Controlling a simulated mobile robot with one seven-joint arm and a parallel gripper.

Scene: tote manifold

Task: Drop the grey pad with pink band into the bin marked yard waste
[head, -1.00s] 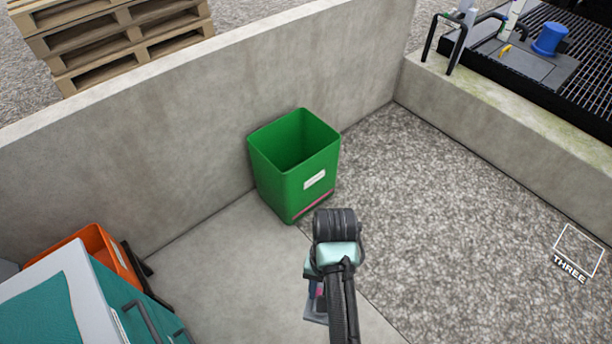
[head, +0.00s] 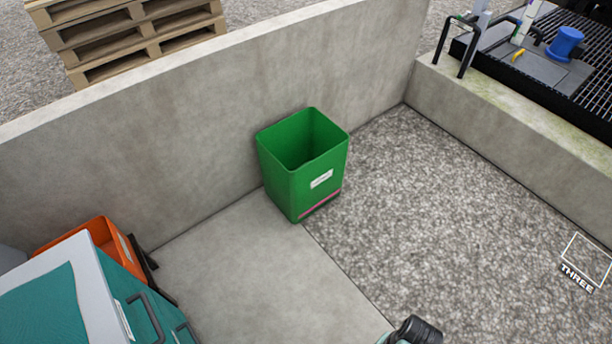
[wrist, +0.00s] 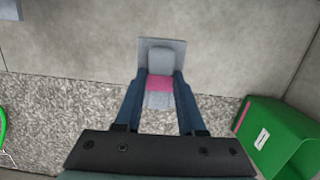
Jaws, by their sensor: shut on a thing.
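The grey pad with pink band (wrist: 160,84) is between the fingers of my gripper (wrist: 161,74) in the wrist view. The gripper is shut on it. In the head view only a dark piece of my arm shows at the bottom edge, and the gripper and pad are out of sight. A green bin (head: 303,185) with an open top stands against the concrete wall in the head view. It has a white label (head: 321,179) whose text is too small to read. The bin also shows at the right of the wrist view (wrist: 280,140), apart from the pad.
An orange bin (head: 103,237) stands at the left, behind a teal and white cabinet (head: 100,300). A concrete wall (head: 200,130) runs behind the green bin, and a low ledge (head: 510,125) is at the right.

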